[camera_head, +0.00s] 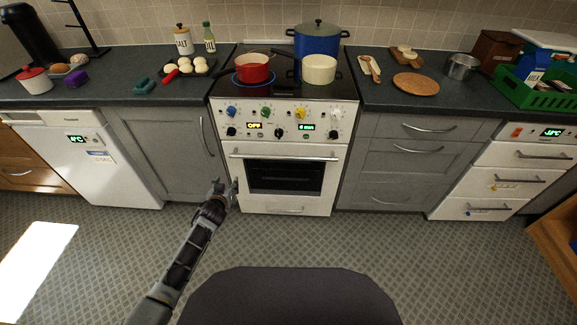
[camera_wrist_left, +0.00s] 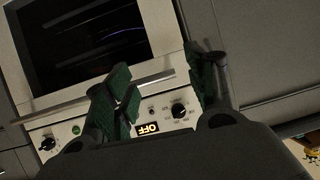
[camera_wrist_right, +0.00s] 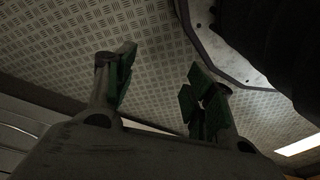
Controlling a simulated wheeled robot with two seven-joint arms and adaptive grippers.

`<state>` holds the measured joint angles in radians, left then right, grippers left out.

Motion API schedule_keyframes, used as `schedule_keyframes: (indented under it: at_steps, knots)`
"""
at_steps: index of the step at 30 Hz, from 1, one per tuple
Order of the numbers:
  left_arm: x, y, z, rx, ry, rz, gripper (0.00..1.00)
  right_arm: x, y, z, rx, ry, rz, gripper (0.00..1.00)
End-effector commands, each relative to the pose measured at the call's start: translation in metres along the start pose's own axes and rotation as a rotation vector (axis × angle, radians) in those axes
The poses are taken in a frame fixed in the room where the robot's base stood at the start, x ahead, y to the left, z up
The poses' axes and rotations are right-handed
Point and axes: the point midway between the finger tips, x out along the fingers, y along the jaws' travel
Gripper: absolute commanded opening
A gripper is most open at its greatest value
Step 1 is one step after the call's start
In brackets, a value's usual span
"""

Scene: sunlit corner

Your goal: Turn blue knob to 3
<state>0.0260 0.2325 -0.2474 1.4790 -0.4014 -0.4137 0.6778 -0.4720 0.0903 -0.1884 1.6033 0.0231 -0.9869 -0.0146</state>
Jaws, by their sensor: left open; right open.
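The blue knob (camera_head: 232,111) is at the top left of the white stove's control panel (camera_head: 342,119). Its pointer setting is too small to read. My left gripper (camera_head: 226,190) is open and empty, low in front of the oven door's left edge, well below the blue knob. In the left wrist view its spread fingers (camera_wrist_left: 157,72) show against the oven front, with a black knob (camera_wrist_left: 179,110) and the OFF display (camera_wrist_left: 148,128) beyond. The blue knob does not show there. My right gripper (camera_wrist_right: 162,75) is open and empty over the floor, outside the head view.
The oven handle (camera_head: 285,156) sticks out below the panel. A red pot (camera_head: 253,71), a cream pot (camera_head: 319,69) and a blue pot (camera_head: 317,40) stand on the hob. The floor ahead is clear.

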Motion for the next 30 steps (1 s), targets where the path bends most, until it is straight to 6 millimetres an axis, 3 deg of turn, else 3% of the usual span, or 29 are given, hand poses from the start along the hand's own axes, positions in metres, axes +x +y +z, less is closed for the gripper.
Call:
schedule_keyframes:
  at_steps: [8, 18, 24, 30]
  knots:
    - [0.0, 0.006, -0.081, -0.045, 0.167, 0.002, 0.56, -0.012, -0.003, -0.018, -0.002, 0.01, -0.007, 0.54]
    - [-0.025, 0.014, -0.17, -0.107, 0.361, 0.015, 0.56, -0.036, -0.006, -0.032, -0.005, 0.017, -0.016, 0.54]
    - [-0.04, 0.017, -0.201, -0.131, 0.431, 0.024, 0.56, -0.047, -0.007, -0.035, -0.006, 0.019, -0.019, 0.54]
    - [-0.045, 0.018, -0.209, -0.138, 0.447, 0.026, 0.56, -0.052, -0.008, -0.036, -0.006, 0.018, -0.02, 0.54]
